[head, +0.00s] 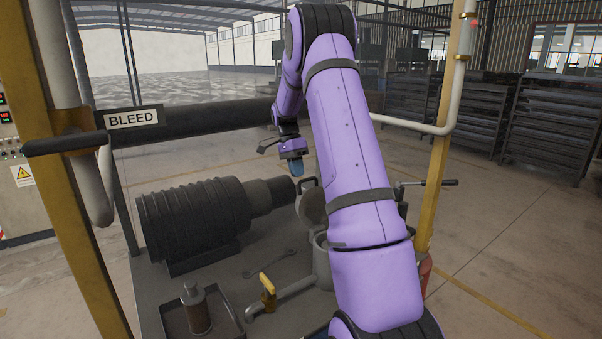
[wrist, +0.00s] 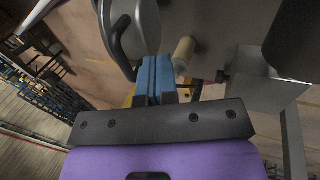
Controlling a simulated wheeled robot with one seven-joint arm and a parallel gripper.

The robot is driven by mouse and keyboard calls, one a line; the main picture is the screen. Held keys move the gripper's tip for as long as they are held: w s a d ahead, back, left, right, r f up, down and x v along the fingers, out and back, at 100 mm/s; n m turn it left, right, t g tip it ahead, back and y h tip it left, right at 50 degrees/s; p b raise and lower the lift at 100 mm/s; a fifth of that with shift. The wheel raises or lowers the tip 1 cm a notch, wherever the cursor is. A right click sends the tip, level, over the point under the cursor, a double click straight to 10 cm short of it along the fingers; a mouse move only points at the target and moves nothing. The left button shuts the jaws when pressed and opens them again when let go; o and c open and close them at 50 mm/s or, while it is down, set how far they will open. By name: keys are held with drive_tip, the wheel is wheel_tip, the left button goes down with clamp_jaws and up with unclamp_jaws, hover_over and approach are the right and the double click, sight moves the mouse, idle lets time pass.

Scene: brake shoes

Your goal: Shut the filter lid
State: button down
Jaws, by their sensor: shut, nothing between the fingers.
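The filter lid (head: 312,207) is a grey disc standing tilted up, open, above the round grey filter housing (head: 321,265). A dark loop handle (head: 304,184) is on the lid's upper left side. My arm hides the right part of the lid and housing. My gripper (head: 297,168) points down just above and left of the lid, with blue fingertips. In the wrist view the closed fingers (wrist: 155,75) hold nothing and sit close to the lid's pale edge (wrist: 147,25) and its dark handle (wrist: 113,38). I cannot tell whether they touch.
A dark ribbed motor (head: 195,217) stands left of the housing on the grey bench. A wrench (head: 270,263), a yellow-handled valve (head: 267,290) and a tray with a cylinder (head: 196,310) lie nearer. A dark bar labelled BLEED (head: 190,116) crosses the upper left; yellow posts flank the bench.

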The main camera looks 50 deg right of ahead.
drive_tip(key=shift+s+a, duration=0.15)
drive_tip(key=shift+s, duration=0.45)
drive_tip(key=shift+s+a, duration=0.15)
drive_tip(key=shift+s, duration=0.45)
drive_tip(key=shift+r, duration=0.1)
